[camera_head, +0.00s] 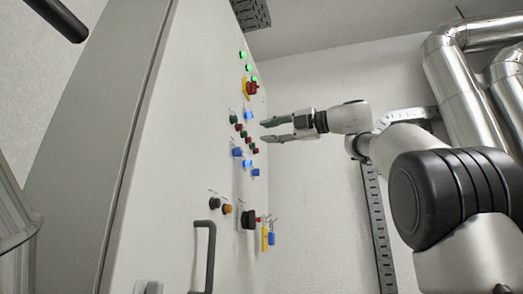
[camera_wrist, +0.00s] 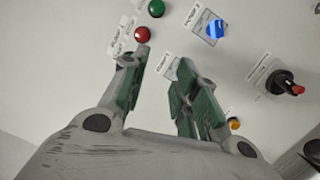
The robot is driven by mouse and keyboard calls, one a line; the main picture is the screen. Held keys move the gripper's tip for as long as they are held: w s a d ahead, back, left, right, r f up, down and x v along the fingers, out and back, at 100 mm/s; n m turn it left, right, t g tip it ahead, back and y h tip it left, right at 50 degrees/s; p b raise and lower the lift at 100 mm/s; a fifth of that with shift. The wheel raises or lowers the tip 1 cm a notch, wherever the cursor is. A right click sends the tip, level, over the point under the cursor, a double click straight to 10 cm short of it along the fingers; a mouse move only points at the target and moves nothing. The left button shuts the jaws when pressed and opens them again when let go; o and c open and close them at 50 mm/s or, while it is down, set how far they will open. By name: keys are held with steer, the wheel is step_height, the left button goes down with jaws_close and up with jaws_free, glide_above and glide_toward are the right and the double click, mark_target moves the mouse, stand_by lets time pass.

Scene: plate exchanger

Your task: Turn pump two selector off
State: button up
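Several blue selectors are on the tall pale cabinet's panel: an upper one (camera_head: 248,115) and lower ones (camera_head: 237,152) in the head view. The labels are too small to read, so I cannot tell which is pump two. In the wrist view one lit blue selector (camera_wrist: 215,29) shows above and right of my fingers. My gripper (camera_head: 263,130) is open and empty, its two fingers pointing at the panel between the upper and lower blue selectors. In the wrist view the gripper (camera_wrist: 162,58) has a clear gap with bare panel and a small label behind it. Contact with the panel cannot be told.
Green and red buttons (camera_head: 241,127) sit close to my fingertips. A red-on-yellow emergency stop (camera_head: 250,88) is above. A black rotary switch (camera_head: 248,219), hanging tags (camera_head: 265,238) and a door handle (camera_head: 207,255) are below. Metal pipes (camera_head: 465,90) stand at the right.

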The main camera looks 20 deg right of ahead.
step_height(320, 180, down, 4)
steer(key=w+a+y, duration=0.1)
steer(key=w, duration=0.1)
steer(key=n+t+h, duration=0.1)
steer(key=n+t, duration=0.2)
steer(key=n, duration=0.2)
glide_toward(251, 164)
steer(key=w+a, duration=0.1)
steer(key=w, duration=0.1)
steer(key=x, duration=0.7)
steer(key=shift+s+a+r, duration=0.1)
steer(key=shift+a+r, duration=0.05)
steer(key=shift+r, duration=0.15)
jaws_close()
